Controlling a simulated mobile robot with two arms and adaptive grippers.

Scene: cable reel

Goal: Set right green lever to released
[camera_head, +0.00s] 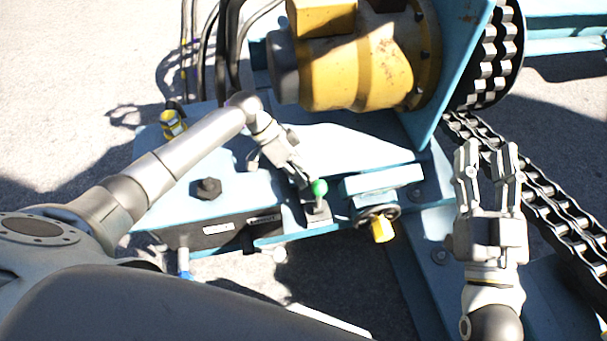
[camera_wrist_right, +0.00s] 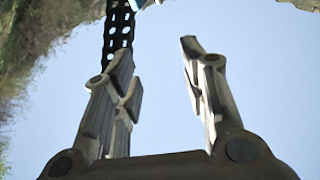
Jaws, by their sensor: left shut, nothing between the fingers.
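A lever with a round green knob (camera_head: 319,187) stands on a small dark base on the blue machine frame. My left gripper (camera_head: 304,181) is just left of the green knob, its fingers together and empty. Its fingertips are very close to the knob; I cannot tell whether they touch it. My right gripper (camera_head: 487,152) is open and empty, well to the right of the lever, above the blue frame near the chain. In the right wrist view its two fingers (camera_wrist_right: 158,95) stand apart with nothing between them.
A yellow motor (camera_head: 355,65) sits behind the lever. A blue bracket with a yellow part (camera_head: 382,229) is right of it. A heavy chain (camera_head: 560,205) runs down the right side. Black hoses (camera_head: 222,50) rise at the back left. A dark bolt (camera_head: 208,188) sticks up left of the lever.

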